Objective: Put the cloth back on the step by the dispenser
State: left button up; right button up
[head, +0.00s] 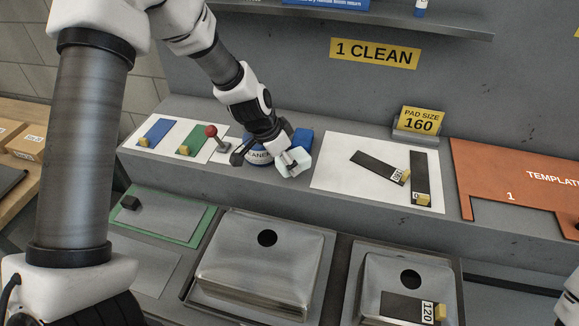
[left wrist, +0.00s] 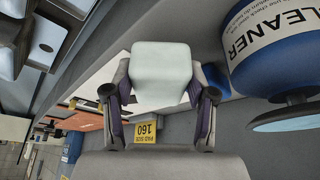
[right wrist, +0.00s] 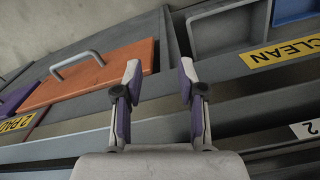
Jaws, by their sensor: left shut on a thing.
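The cloth (head: 294,162) is a pale, folded white block, held just right of the dispenser in the head view. It also fills the jaws in the left wrist view (left wrist: 160,65). My left gripper (head: 279,156) is shut on it. The dispenser (head: 258,159) is a round blue tub with a white CLEANER label, partly hidden by my gripper; it is large in the left wrist view (left wrist: 285,50). The grey step (head: 292,192) runs below them; I cannot tell whether the cloth touches it. My right gripper (right wrist: 160,85) is open and empty.
A blue item (head: 302,139) is behind the cloth. A white sheet (head: 333,172) with black pads lies to the right.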

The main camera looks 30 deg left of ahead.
pick_arm(q)
jog(key=shift+w+a, duration=0.15)
jog(key=shift+w, duration=0.4)
jog(key=shift+w+a, duration=0.15)
jog(key=shift+w, duration=0.4)
notch_tip(320, 180, down, 4)
jog(key=b, duration=0.3)
jog(key=shift+w+r, duration=0.1)
jog(key=shift+r, duration=0.05)
jog(key=o, duration=0.9)
jog(key=shift+o, duration=0.2)
